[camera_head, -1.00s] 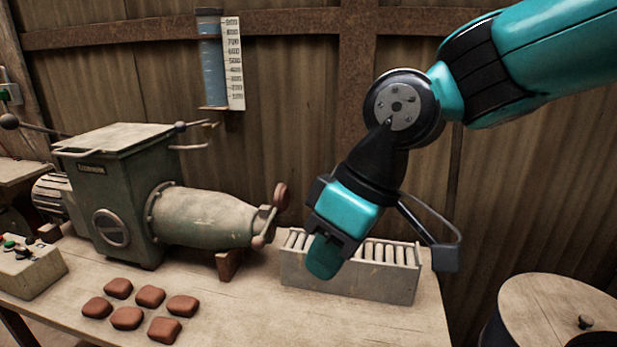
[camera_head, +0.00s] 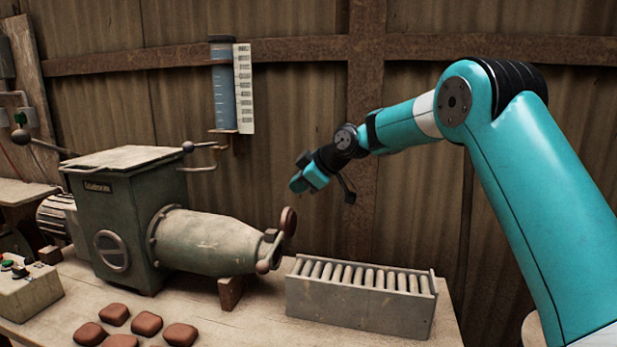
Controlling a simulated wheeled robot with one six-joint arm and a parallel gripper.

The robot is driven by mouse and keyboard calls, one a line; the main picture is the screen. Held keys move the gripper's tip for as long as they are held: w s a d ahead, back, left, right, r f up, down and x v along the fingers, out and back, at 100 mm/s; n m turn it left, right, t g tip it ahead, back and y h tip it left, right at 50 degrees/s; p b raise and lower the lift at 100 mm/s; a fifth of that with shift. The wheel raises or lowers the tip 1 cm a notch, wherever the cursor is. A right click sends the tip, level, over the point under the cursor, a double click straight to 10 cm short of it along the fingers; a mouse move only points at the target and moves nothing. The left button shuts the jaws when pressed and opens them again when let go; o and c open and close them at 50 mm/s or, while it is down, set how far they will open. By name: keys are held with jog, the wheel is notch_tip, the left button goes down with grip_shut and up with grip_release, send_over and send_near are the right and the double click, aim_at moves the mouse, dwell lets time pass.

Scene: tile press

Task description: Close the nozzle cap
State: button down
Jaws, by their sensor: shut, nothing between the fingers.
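The green machine (camera_head: 128,215) stands on the bench at left. Its pale tapered nozzle barrel (camera_head: 208,243) points right. At the barrel's tip is the nozzle cap (camera_head: 288,222), a round brown disc standing up and out from the opening on a hinge. A small rounded brown knob (camera_head: 263,267) sits below the nozzle mouth. My gripper (camera_head: 297,186) is shut and empty, in the air above the nozzle end and apart from the cap. It looks small, and its depth relative to the cap is hard to tell.
A grey roller box (camera_head: 360,306) stands on the bench right of the nozzle. Several brown clay pieces (camera_head: 147,323) lie at front left. A control box (camera_head: 27,290) sits at far left. A water gauge (camera_head: 223,90) hangs on the wall. Space above the rollers is clear.

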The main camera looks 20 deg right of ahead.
aim_at(291, 217)
jog(key=x, duration=0.3)
jog(key=shift+w+a+f+p, duration=0.2)
jog(key=shift+a+p, duration=0.05)
jog(key=shift+p, duration=0.05)
jog(key=shift+w+d+f, duration=0.15)
jog(key=shift+w+f, duration=0.05)
jog(key=shift+f, duration=0.4)
jog(key=shift+w+d+f, duration=0.1)
jog(key=shift+w+f, duration=0.05)
jog(key=shift+f, duration=0.45)
jog(key=shift+w+d+f, duration=0.1)
jog(key=shift+w+f, duration=0.1)
jog(key=shift+f, duration=0.5)
